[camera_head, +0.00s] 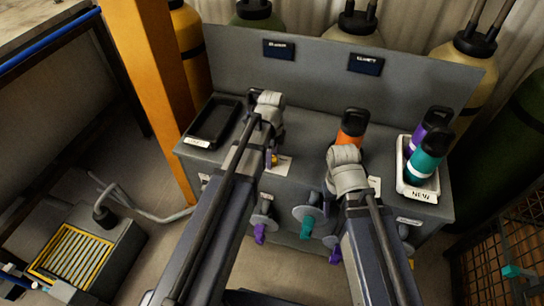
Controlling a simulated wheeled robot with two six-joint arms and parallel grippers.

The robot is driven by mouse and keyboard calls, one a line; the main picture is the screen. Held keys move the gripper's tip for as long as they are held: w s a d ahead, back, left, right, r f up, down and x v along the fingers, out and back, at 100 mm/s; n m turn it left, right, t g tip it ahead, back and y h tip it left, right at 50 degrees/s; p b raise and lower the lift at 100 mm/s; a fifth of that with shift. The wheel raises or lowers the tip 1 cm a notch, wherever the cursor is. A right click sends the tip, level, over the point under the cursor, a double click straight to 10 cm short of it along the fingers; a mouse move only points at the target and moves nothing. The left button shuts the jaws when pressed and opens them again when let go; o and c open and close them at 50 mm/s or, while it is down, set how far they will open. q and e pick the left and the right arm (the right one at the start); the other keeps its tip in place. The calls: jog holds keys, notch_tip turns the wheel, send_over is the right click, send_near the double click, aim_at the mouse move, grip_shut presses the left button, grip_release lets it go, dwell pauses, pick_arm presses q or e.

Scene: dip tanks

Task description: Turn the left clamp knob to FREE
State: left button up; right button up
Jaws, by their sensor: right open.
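My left gripper (268,104) is over the left part of the grey bench, just right of the black tray. Its fingertips are mostly hidden behind the wrist, so its opening does not show. A small orange-yellow part (273,159) shows beside the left arm, near a white label; I cannot tell whether it is a clamp knob. Round grey discs with coloured handles are on the bench front: a purple one (260,234) at left, a teal one (307,228) in the middle. My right gripper (344,160) is open, in front of an orange bottle (352,129). No FREE marking is readable.
The black tray (192,134) is at the bench's left. A white tray (417,192) marked NEW holds a purple bottle (433,120) and a teal bottle (428,158) at right. An orange post (150,70) stands left. A raised back panel (320,68) carries two dark signs.

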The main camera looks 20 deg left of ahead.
pick_arm(q)
grip_shut()
dwell(0.5)
jog(key=n, duration=1.4)
jog(key=shift+n, duration=1.9)
